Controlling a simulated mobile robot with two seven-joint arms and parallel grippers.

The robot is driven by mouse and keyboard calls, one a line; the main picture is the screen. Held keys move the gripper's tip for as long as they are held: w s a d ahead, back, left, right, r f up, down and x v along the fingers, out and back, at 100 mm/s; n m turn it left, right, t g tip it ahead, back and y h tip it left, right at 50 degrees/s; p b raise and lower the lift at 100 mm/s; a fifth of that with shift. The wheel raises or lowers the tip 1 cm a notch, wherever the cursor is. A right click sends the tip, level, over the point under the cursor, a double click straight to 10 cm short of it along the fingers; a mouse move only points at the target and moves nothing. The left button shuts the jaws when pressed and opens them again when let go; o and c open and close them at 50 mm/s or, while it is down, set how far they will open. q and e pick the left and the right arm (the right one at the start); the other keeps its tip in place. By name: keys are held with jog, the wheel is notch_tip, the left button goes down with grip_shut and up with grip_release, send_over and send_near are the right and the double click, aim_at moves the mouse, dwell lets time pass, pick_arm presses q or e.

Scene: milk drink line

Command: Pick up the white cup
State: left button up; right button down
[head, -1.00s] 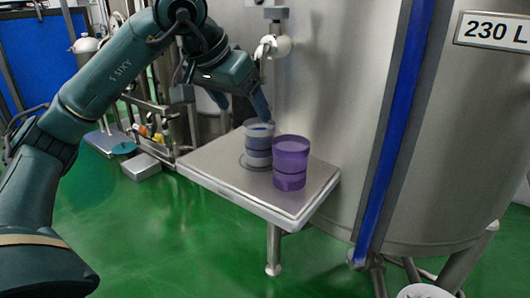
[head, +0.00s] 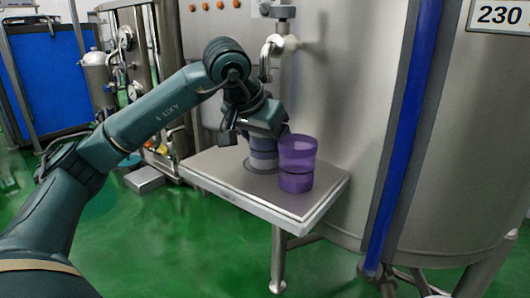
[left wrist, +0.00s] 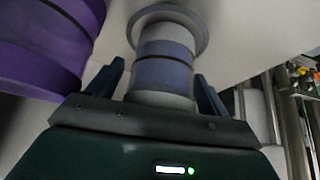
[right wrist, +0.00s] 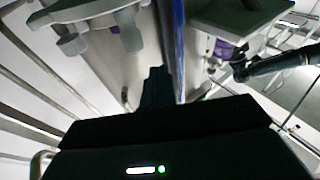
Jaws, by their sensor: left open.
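The white cup (head: 264,158), pale with grey-blue bands, stands on the metal platform (head: 225,182). My left gripper (head: 262,140) is over it and hides its upper part in the head view. In the left wrist view the white cup (left wrist: 165,72) lies between the two spread fingers of the left gripper (left wrist: 160,76), with a gap at each side. The gripper is open. My right gripper (right wrist: 156,85) shows only in the right wrist view, away from the cup. Its fingers look closed together with nothing between them.
A purple cup (head: 297,165) stands close to the right of the white cup, and large in the left wrist view (left wrist: 45,45). The steel tank (head: 350,90) rises behind the platform, with a tap (head: 278,45) above the cups. Green floor lies open in front.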

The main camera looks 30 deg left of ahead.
pick_arm(q)
jog(key=c, duration=1.3)
jog(key=shift+r, duration=0.1)
